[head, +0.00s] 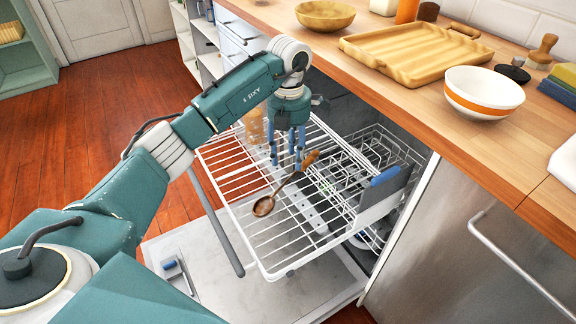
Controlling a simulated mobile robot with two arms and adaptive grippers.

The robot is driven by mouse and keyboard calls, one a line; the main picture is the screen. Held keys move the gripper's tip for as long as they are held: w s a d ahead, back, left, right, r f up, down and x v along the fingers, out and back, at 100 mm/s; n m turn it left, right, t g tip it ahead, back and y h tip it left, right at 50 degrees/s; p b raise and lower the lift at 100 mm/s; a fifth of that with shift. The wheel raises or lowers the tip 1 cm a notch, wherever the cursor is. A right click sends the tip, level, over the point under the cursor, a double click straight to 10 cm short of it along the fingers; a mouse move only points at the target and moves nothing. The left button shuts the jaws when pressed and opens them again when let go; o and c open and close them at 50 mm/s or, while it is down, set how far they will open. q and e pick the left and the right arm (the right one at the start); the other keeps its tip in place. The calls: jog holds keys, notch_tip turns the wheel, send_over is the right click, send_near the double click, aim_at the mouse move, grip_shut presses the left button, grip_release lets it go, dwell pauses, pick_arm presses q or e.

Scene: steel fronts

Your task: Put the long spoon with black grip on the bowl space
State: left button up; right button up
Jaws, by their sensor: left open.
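A long spoon (288,186) lies slantwise at the pulled-out dishwasher rack (243,219). Its brown bowl points to the lower left, its shaft is dark, and its upper end looks orange-brown. My left gripper (287,163) points down over the rack with its blue fingers apart. It is close to the spoon's upper end, with nothing seen between the fingers. I cannot tell whether a fingertip touches the spoon. No marked bowl space can be told apart among the rack's wires. My right gripper is out of view.
The open dishwasher door (215,262) lies below the rack. A grey holder with a blue top (385,176) stands at the rack's right side. The wooden counter carries a tray (415,52), a wooden bowl (325,15) and an orange-striped white bowl (484,92).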

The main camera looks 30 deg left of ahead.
pick_arm(q)
jog(key=shift+r, duration=2.4)
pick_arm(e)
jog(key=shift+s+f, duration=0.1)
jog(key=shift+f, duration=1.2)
